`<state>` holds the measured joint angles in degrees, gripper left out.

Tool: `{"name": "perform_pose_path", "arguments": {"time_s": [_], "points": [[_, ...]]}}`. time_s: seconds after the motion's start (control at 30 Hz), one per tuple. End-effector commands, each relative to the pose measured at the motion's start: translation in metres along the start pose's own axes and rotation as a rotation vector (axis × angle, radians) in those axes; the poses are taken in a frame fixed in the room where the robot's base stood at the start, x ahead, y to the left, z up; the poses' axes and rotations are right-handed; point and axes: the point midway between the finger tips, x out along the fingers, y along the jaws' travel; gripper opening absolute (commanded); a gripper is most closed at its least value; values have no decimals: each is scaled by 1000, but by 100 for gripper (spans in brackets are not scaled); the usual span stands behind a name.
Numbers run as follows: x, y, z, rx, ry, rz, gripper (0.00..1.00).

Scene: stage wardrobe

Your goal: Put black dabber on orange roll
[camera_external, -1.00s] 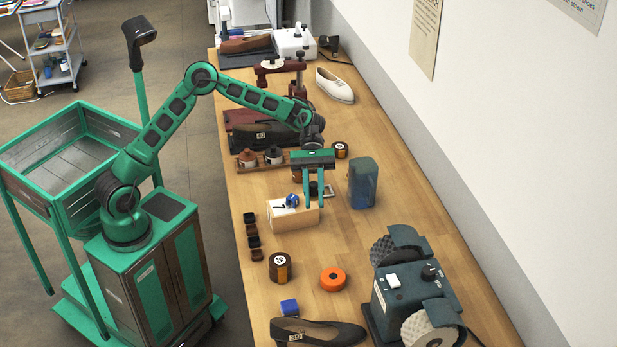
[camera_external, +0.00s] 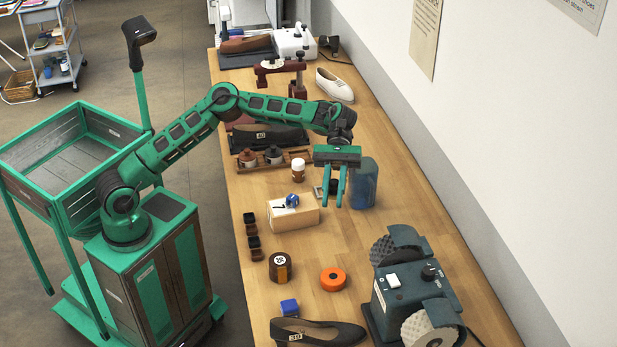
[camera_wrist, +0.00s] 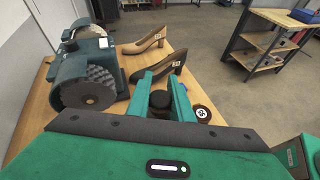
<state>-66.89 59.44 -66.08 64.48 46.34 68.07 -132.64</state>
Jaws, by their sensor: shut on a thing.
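My gripper (camera_external: 341,200) is raised above the bench, well behind the roll in that view. Its fingers are shut on the black dabber (camera_external: 333,187), a small dark round piece. The dabber also shows between the fingers in the wrist view (camera_wrist: 159,100). I cannot make out the orange roll in the wrist view.
A dark shoe (camera_external: 325,333) lies in front. A cardboard-coloured box (camera_external: 293,216) and dark blue container (camera_external: 364,185) flank my gripper.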

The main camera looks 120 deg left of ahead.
Motion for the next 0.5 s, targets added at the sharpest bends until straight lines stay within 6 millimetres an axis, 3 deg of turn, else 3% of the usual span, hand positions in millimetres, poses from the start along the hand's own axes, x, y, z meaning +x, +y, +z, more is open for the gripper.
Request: {"name": "perform_pose_path", "arguments": {"time_s": [0.5], "points": [[32,-7,-75,0,1,-1,0]]}}
